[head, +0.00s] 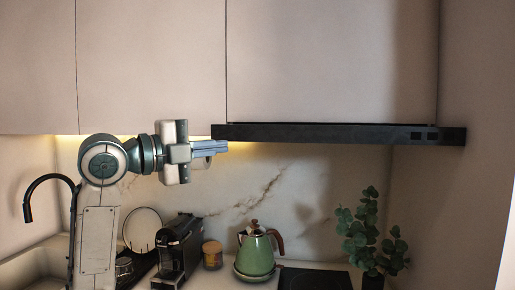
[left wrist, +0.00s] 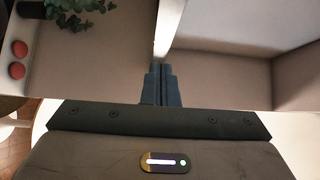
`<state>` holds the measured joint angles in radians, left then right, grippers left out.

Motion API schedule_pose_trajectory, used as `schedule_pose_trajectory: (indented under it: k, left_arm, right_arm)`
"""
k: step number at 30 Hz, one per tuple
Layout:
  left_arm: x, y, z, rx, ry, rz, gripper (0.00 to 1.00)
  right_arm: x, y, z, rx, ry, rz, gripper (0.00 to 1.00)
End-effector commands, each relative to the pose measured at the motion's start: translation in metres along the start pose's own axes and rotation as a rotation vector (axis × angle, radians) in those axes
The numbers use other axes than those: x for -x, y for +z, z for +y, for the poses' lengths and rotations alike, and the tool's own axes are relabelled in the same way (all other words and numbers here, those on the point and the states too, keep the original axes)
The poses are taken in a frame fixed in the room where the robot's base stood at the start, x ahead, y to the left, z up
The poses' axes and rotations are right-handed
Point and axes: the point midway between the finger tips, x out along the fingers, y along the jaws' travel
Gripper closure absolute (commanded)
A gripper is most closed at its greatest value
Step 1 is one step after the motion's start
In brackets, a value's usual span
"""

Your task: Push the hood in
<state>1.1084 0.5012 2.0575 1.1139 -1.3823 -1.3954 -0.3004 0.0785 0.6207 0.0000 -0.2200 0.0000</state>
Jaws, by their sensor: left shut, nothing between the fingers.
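The hood (head: 320,133) is a long black bar under the upper cabinets in the head view. Its front stands forward of the cabinet doors, and small dark controls show near its right end. My left gripper (head: 224,147) is shut and empty, pointing right, with its fingertips just below the hood's left end in the picture. I cannot tell whether they touch it. In the left wrist view the shut fingers (left wrist: 161,84) point ahead, and I cannot clearly make out the hood there. My right gripper is not in view.
Upper cabinets (head: 150,65) fill the top. On the counter below stand a coffee machine (head: 180,250), a jar (head: 212,255), a green kettle (head: 256,254) and a plant (head: 365,235). A black tap (head: 42,183) is at the left. The space before the hood looks clear.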

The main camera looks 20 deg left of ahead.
Motion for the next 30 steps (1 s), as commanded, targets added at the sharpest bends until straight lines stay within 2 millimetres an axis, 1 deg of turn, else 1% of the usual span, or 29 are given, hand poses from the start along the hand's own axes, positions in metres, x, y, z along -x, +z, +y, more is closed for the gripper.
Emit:
schedule_pose_trajectory:
  k: [2, 4, 8, 14, 22, 25, 30]
  left_arm:
    - [0.002, 0.001, 0.001, -0.015, 0.02, -0.016, 1.0]
    - [-0.001, 0.001, 0.001, -0.017, 0.027, -0.018, 1.0]
    - [-0.015, 0.001, 0.0, -0.013, 0.026, -0.015, 1.0]
    - [-0.049, 0.001, -0.001, -0.01, 0.026, -0.012, 1.0]
    - [-0.1, 0.002, 0.001, -0.01, 0.027, -0.013, 1.0]
    - [-0.11, 0.015, 0.0, -0.011, 0.029, -0.017, 1.0]
    - [-0.121, 0.027, 0.003, -0.013, 0.027, -0.017, 1.0]
  right_arm:
    - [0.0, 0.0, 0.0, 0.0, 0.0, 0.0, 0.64]
    - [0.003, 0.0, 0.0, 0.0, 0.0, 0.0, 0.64]
    - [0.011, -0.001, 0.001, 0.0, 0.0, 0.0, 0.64]
    - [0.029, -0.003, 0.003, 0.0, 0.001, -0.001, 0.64]
    - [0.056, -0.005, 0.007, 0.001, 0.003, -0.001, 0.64]
    - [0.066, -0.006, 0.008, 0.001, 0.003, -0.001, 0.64]
    - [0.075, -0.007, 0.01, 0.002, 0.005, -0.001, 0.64]
